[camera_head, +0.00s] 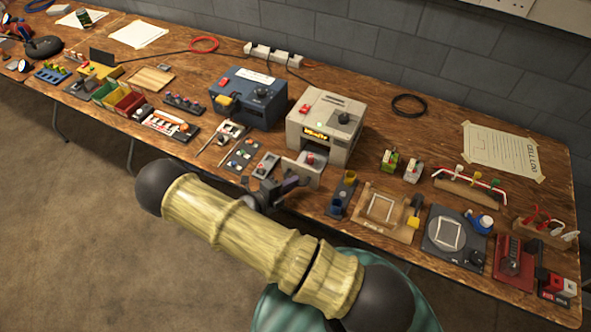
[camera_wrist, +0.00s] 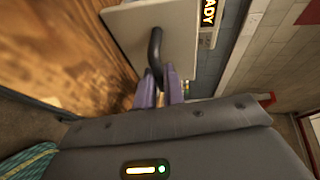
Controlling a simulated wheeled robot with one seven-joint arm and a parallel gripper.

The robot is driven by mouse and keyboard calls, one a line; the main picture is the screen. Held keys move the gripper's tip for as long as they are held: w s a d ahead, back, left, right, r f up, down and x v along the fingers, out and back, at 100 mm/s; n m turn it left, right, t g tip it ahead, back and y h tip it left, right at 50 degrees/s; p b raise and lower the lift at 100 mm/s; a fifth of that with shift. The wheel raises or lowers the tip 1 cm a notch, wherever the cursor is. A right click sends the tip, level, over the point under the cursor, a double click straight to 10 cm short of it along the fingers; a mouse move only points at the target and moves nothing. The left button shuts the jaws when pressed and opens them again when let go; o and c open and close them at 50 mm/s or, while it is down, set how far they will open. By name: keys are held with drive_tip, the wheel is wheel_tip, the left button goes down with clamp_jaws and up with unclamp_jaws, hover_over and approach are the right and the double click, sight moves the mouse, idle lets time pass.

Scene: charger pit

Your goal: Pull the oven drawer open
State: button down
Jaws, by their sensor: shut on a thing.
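The oven (camera_head: 325,122) is a light grey box with a lit display, a red button and a dark knob, standing on the bench near the wall. Its drawer (camera_head: 302,167) has a pale front plate that stands forward of the oven body, with a dark gap behind it. In the wrist view the drawer front (camera_wrist: 125,25) carries a black curved handle (camera_wrist: 155,45). My gripper (camera_wrist: 160,88) has purple fingers shut on this handle. In the head view my gripper (camera_head: 290,185) is at the drawer front, partly hidden by my arm.
A blue box (camera_head: 250,98) stands left of the oven. Small switches and parts lie in front of it. A blue holder (camera_head: 342,195) and a wooden fixture (camera_head: 385,213) stand right of the drawer. The bench's front edge is close below my gripper, with open floor beyond.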

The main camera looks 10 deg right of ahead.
drive_tip(key=s+a, duration=0.3)
drive_tip(key=c, duration=1.5)
unclamp_jaws()
drive_tip(key=shift+d, duration=0.1)
drive_tip(key=b+v, duration=0.2)
drive_tip(key=v, duration=1.5)
drive_tip(key=shift+s+r+b, duration=0.1)
drive_tip(key=shift+s+b, duration=0.05)
drive_tip(key=shift+b, duration=0.15)
